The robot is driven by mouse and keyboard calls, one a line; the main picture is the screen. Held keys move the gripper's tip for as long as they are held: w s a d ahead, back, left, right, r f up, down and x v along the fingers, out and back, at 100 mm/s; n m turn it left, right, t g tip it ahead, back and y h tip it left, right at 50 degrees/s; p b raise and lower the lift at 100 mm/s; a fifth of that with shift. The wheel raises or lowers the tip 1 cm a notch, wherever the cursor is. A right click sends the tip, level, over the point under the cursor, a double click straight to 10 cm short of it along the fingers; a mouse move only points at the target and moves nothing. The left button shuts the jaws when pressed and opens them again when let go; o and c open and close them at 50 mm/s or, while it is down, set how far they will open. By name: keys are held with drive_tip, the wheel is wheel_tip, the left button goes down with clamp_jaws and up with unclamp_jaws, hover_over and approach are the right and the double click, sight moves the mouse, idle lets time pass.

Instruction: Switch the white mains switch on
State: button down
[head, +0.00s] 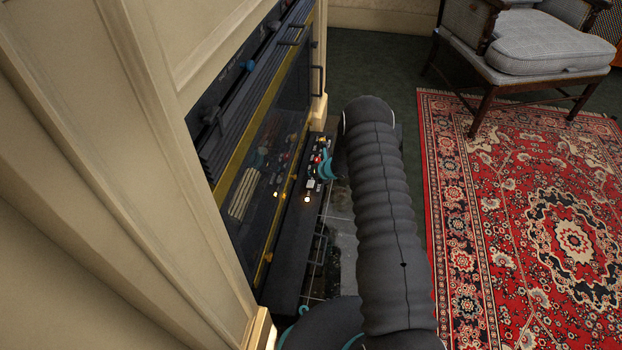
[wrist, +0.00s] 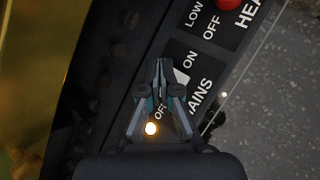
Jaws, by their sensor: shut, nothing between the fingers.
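The white mains switch (wrist: 182,81) is on the black control panel (wrist: 118,60), between the printed ON and OFF of the MAINS label. It is partly hidden behind my gripper (wrist: 159,68). My gripper is shut and empty, with its tips right beside the switch on its left in the wrist view. I cannot tell whether they touch it or which way the switch is set. In the head view my gripper (head: 325,168) is low over the panel, partly hidden by my arm. A small amber lamp (wrist: 151,128) glows near the OFF end.
A red knob (wrist: 229,4) sits farther along the panel by a HEAT-like label with LOW and OFF. The dark glass-fronted stove (head: 265,150) and cream surround (head: 130,150) stand to the left. A patterned red rug (head: 530,210) and a grey-cushioned chair (head: 548,45) are to the right.

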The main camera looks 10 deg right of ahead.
sight(309, 183)
drive_tip(key=shift+s+a+r+p, duration=0.1)
drive_tip(key=shift+a+r+p, duration=0.1)
drive_tip(key=shift+r, duration=0.55)
drive_tip(key=shift+s+a+r+p, duration=0.1)
drive_tip(key=shift+r+p, duration=0.1)
drive_tip(key=shift+r, duration=0.5)
drive_tip(key=shift+a+r+p, duration=0.1)
drive_tip(key=shift+r+p, duration=0.1)
drive_tip(key=shift+r, duration=0.55)
